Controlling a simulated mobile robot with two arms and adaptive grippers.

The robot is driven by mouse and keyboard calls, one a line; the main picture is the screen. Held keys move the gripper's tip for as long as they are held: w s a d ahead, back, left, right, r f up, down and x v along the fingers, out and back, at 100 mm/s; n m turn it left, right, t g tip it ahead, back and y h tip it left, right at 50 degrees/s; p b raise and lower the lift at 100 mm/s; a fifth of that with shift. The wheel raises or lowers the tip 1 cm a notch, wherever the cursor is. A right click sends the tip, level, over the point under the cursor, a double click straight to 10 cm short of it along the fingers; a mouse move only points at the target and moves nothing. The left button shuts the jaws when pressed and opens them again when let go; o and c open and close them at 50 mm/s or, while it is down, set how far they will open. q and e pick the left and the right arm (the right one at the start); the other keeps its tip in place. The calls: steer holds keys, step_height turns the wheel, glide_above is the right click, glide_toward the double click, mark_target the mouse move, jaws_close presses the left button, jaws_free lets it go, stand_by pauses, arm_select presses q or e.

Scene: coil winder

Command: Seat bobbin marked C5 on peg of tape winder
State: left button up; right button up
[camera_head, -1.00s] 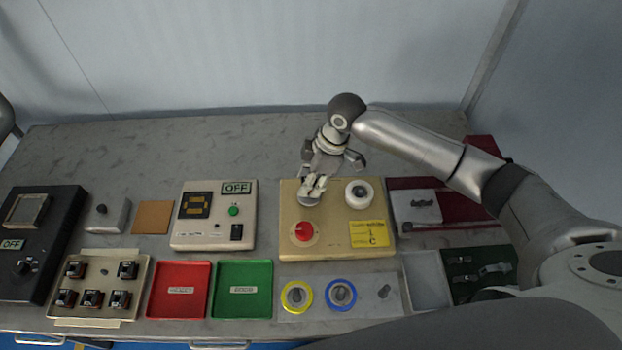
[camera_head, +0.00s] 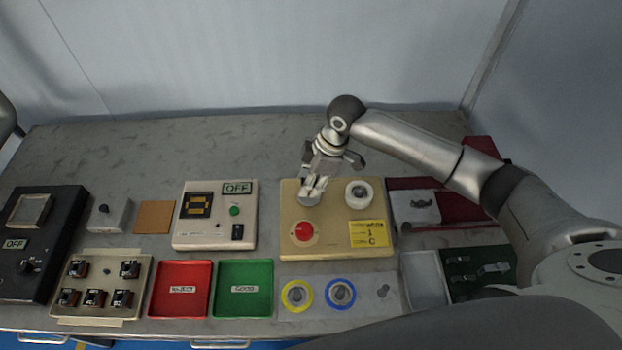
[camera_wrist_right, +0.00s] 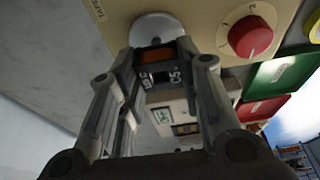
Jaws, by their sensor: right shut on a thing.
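The tape winder (camera_head: 338,246) is a beige box with a red knob, a white roll and a yellow label; it also shows in the right wrist view (camera_wrist_right: 206,22). My right gripper (camera_head: 314,186) points down over the winder's back left part. In the right wrist view the gripper (camera_wrist_right: 160,72) is shut on the bobbin marked C5 (camera_wrist_right: 174,76), whose dark label shows between the fingers. A pale round disc (camera_wrist_right: 155,28) lies just beyond the fingertips. The peg is hidden, and I cannot tell whether the bobbin is around it. My left gripper is out of view.
A white roll (camera_head: 359,194) stands right of the gripper, and a red knob (camera_head: 303,231) in front. A yellow-ringed bobbin (camera_head: 296,295) and a blue-ringed bobbin (camera_head: 340,294) lie before the winder. Red (camera_head: 180,290) and green (camera_head: 244,290) trays are left. The back of the table is clear.

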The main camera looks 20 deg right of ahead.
steer(key=shift+f, duration=0.1)
stand_by(0.3)
steer(key=shift+f+b, duration=0.45)
steer(key=shift+f, duration=0.55)
steer(key=o, duration=1.1)
steer(key=shift+r, duration=0.1)
steer(key=v, duration=1.2)
